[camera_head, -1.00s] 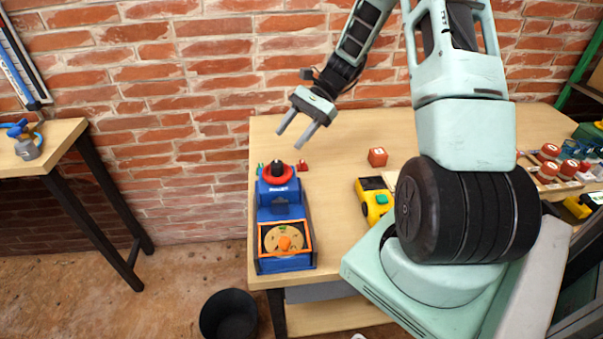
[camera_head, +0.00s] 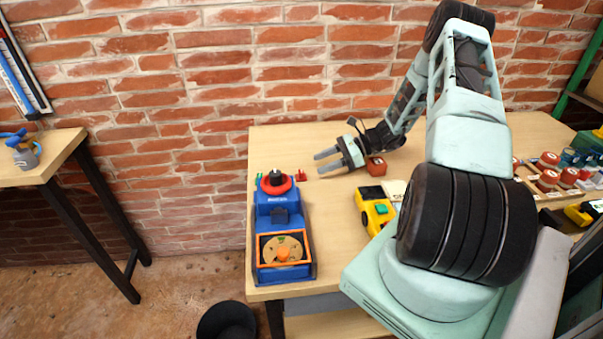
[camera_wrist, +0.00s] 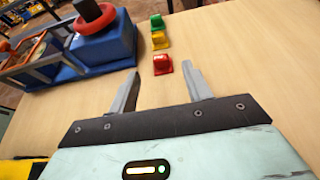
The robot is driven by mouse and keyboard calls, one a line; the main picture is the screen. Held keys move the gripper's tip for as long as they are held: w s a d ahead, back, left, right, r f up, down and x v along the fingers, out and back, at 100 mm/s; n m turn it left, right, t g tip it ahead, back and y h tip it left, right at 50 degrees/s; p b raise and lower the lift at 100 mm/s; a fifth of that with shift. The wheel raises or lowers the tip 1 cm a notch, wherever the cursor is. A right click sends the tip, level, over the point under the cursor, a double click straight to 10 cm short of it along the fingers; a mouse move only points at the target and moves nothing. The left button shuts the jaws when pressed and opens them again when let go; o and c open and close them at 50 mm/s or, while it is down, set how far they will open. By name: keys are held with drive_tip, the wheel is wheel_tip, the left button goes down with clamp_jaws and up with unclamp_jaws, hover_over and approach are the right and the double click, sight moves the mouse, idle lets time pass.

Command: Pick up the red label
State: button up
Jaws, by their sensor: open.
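The red label (camera_wrist: 162,64) is a small wedge-shaped piece on the wooden tabletop. In the wrist view it stands just ahead of my fingertips, centred between them and not held. In the head view the red label (camera_head: 300,175) lies right of the blue machine. My gripper (camera_head: 320,166) is low over the table, pointing left towards it. Its two fingers are open and empty, as the wrist view (camera_wrist: 160,78) also shows. A yellow label (camera_wrist: 159,40) and a green label (camera_wrist: 157,22) stand in line behind the red one.
The blue machine (camera_head: 279,217) with a red ring (camera_head: 276,184) stands left of the labels. A red-brown block (camera_head: 376,168) is beside my gripper. A yellow device (camera_head: 377,211) lies nearer the front. The brick wall (camera_head: 200,80) rises behind the table.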

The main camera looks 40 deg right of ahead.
sight(301, 171)
drive_tip(key=shift+p+x, duration=1.05)
drive_tip(key=shift+x, duration=2.85)
drive_tip(key=shift+f, duration=0.15)
drive_tip(key=c, duration=1)
